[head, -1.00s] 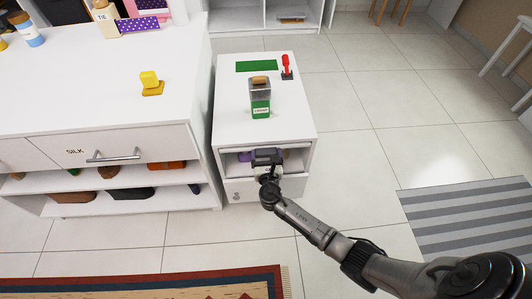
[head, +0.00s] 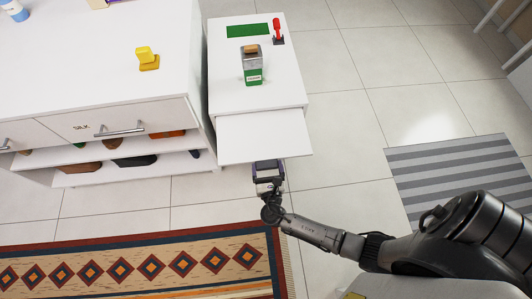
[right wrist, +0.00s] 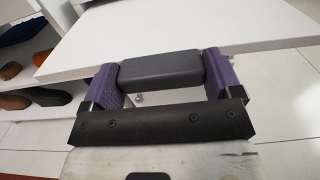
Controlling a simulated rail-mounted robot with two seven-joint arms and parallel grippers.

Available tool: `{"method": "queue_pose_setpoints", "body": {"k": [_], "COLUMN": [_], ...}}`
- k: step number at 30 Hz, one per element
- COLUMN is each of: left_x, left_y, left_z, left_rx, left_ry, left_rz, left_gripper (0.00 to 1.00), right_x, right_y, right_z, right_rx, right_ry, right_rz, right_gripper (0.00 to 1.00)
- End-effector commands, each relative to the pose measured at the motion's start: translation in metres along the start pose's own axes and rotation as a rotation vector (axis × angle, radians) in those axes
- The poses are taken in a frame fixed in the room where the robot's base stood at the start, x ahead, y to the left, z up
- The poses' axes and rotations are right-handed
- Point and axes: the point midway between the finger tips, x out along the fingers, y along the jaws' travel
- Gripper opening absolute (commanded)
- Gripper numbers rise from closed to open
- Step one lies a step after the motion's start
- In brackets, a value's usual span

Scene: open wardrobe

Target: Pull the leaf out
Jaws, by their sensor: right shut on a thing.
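The leaf (head: 265,137) is a flat white board standing out from the front of the small white cabinet (head: 228,97), just below its top. In the right wrist view the leaf (right wrist: 200,28) fills the upper part, with a dark grey pull (right wrist: 160,69) at its front edge. My right gripper (head: 268,165) is at the leaf's front edge. Its purple fingers stand at both ends of the grey pull and are shut on it. The leaf hides the cabinet's front below it. My left gripper is in neither view.
On the cabinet top are a green mat (head: 248,30), a green and grey box (head: 252,68) and a red-handled item (head: 278,30). A larger white dresser (head: 100,95) with a shoe shelf stands close on the left.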

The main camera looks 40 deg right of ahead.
Motion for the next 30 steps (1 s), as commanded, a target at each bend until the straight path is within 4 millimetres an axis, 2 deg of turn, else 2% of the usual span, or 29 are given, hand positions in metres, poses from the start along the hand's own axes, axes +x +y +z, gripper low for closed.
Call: {"method": "queue_pose_setpoints", "body": {"k": [11,12,16,25,30], "left_x": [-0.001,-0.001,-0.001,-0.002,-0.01], "left_y": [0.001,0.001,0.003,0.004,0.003], "left_z": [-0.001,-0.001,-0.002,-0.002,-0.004], "left_rx": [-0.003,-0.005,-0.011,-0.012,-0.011], "left_ry": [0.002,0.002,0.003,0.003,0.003], "left_rz": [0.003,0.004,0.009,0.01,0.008], "left_gripper": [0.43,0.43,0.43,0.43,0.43], "right_x": [-0.004,-0.004,-0.004,-0.007,-0.029], "right_y": [0.001,0.001,0.001,0.001,0.001], "right_z": [0.001,0.001,0.001,0.001,0.002], "right_rx": [0.001,0.001,0.001,0.0,-0.001], "right_ry": [-0.003,-0.003,-0.002,0.001,0.003], "right_rz": [0.0,0.001,0.001,0.001,0.001], "right_gripper": [0.42,0.88,1.0,1.0,1.0]}}
